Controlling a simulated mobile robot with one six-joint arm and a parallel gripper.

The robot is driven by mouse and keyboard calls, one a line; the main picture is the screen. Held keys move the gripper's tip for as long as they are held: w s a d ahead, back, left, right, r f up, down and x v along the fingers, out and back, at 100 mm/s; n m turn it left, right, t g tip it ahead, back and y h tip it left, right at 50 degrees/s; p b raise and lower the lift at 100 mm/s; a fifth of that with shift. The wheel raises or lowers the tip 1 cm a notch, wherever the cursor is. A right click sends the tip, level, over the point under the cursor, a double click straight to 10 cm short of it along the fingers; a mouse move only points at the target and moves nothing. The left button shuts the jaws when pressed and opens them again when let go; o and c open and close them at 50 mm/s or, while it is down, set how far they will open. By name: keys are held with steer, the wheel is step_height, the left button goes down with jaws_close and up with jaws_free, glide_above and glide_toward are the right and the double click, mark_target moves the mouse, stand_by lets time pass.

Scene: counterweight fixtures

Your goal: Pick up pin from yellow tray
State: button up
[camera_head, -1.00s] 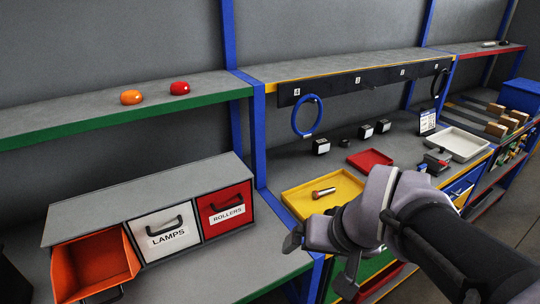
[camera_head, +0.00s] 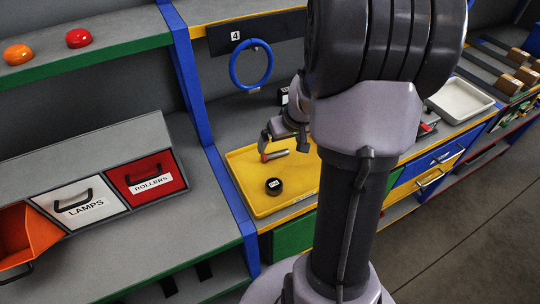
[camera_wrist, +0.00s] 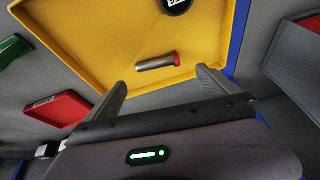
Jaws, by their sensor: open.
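The pin (camera_wrist: 155,62) is a small grey metal cylinder with a red end, lying on its side in the yellow tray (camera_wrist: 80,40). In the head view the pin (camera_head: 279,154) lies toward the back of the yellow tray (camera_head: 238,160), partly behind my gripper (camera_head: 276,143). My gripper (camera_wrist: 162,88) is open and empty. In the wrist view its two fingers point toward the pin, one to each side, with the pin slightly beyond the fingertips. I cannot tell the exact height of the fingers above the tray.
A black round piece with a white label (camera_head: 274,186) sits in the tray near the pin. A blue ring (camera_head: 251,66) hangs behind the tray. A blue post (camera_head: 205,110) stands at its left. A red tray (camera_wrist: 58,109) shows in the wrist view. My arm hides much of the right bench.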

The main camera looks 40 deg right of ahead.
mark_target(277, 154)
steer(key=b+x, duration=0.2)
steer(key=x, duration=0.5)
steer(key=shift+w+d+f, duration=0.2)
steer(key=shift+f, duration=0.1)
steer(key=shift+r, duration=0.1)
steer(key=c, duration=1.5)
